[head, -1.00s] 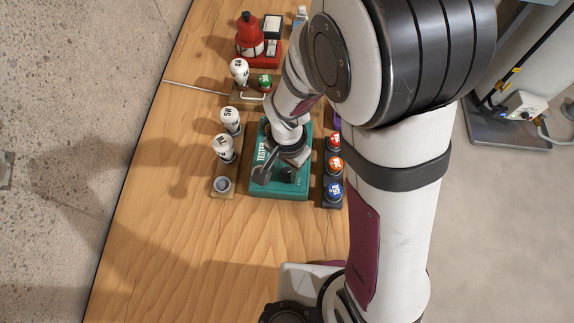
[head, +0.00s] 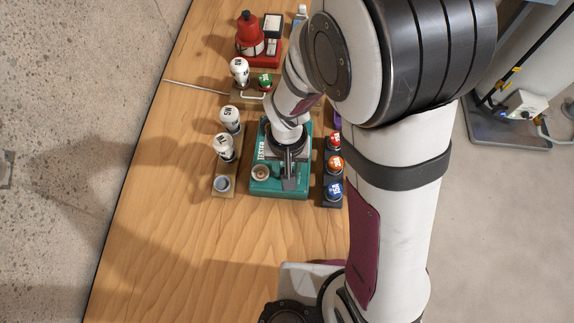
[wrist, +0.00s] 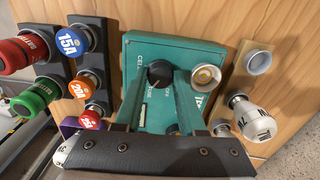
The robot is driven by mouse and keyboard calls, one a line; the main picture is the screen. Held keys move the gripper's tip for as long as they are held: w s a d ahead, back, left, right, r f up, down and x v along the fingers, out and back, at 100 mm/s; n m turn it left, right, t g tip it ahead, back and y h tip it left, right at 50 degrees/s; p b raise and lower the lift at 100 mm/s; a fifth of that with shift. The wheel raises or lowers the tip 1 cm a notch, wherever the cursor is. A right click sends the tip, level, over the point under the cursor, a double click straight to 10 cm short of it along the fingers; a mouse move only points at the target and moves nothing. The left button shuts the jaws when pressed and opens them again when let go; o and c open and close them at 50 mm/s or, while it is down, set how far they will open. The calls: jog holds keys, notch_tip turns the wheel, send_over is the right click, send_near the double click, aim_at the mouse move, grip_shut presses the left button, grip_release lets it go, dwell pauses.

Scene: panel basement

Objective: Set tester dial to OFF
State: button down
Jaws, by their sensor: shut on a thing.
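The tester (head: 299,192) is a teal box on the wooden table, with a round pale socket (head: 261,172) on its face. It also shows in the wrist view (wrist: 200,48). Its black dial (wrist: 160,72) is between my fingertips in the wrist view. My gripper (head: 289,183) is shut on the dial. In the head view my fingers cover the dial.
A rack with white bulbs (head: 224,147) and an empty cup (head: 222,184) stands close left of the tester. Coloured fuse buttons (head: 335,165) stand close right. A red device (head: 249,37) is farther back. The table's front is clear.

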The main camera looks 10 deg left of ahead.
jog(key=n, duration=0.5)
jog(key=shift+n, duration=0.3)
jog(key=n, duration=0.5)
jog(key=shift+n, duration=0.3)
jog(key=c, duration=0.5)
grip_release()
notch_tip(320, 180, up, 16)
jog(key=shift+f, duration=0.1)
